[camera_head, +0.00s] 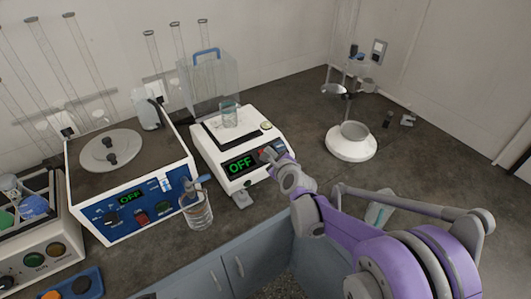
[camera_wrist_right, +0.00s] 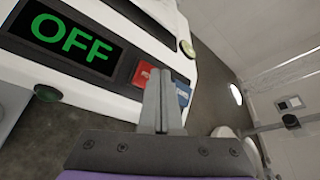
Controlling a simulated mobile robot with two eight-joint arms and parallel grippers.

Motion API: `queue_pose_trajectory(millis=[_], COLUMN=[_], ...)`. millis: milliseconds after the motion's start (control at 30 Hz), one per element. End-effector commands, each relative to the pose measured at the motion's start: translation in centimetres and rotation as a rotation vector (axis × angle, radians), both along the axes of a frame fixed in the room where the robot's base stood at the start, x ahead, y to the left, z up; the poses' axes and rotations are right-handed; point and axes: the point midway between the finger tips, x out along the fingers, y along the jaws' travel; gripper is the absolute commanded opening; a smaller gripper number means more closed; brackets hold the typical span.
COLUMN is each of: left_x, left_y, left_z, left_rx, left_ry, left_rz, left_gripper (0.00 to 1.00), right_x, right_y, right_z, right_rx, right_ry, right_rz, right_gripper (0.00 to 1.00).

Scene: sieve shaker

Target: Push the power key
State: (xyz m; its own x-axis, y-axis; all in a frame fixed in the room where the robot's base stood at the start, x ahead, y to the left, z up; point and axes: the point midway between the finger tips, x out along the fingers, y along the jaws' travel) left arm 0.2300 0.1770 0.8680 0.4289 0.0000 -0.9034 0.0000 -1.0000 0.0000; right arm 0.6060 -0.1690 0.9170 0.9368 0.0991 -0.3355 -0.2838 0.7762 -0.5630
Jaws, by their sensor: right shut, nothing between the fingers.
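A white balance-like device (camera_head: 212,155) stands mid-counter with a green "OFF" display (camera_head: 240,164), which is large in the right wrist view (camera_wrist_right: 65,38). A red key (camera_wrist_right: 142,73) and a blue key (camera_wrist_right: 183,94) sit beside the display on its front panel. Any lettering on them is unreadable, so I cannot tell which is the power key. My right gripper (camera_head: 269,156) is at this panel. Its fingers are shut and empty (camera_wrist_right: 160,78), with the tips between the two keys and partly covering them. I cannot tell whether they touch. My left gripper is not in view.
A blue-fronted bath (camera_head: 90,215), also reading "OFF", stands to the left, with a glass beaker (camera_head: 197,212) by its corner. A small beaker (camera_head: 229,117) stands on the device's pan. A white round-based stand (camera_head: 350,149) is at the right, with bare counter between.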

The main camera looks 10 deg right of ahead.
Motion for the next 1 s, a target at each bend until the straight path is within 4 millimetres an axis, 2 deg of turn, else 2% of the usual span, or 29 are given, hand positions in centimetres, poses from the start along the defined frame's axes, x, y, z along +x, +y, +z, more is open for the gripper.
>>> queue_pose_trajectory(millis=[333, 700, 1000], left_x=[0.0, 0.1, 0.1], left_y=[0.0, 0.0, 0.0], left_z=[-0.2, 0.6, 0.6], left_rx=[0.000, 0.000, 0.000], left_ry=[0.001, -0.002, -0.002], left_rz=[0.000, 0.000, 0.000], left_gripper=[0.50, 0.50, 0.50], right_x=[0.1, -0.5, -0.5], right_y=[0.0, -0.2, -0.2], right_z=[-0.2, 1.2, 1.2], right_rx=[0.000, 0.000, 0.000], right_ry=[0.000, 0.000, 0.000], right_rz=[0.000, 0.000, 0.000], right_gripper=[0.00, 0.00, 0.00])
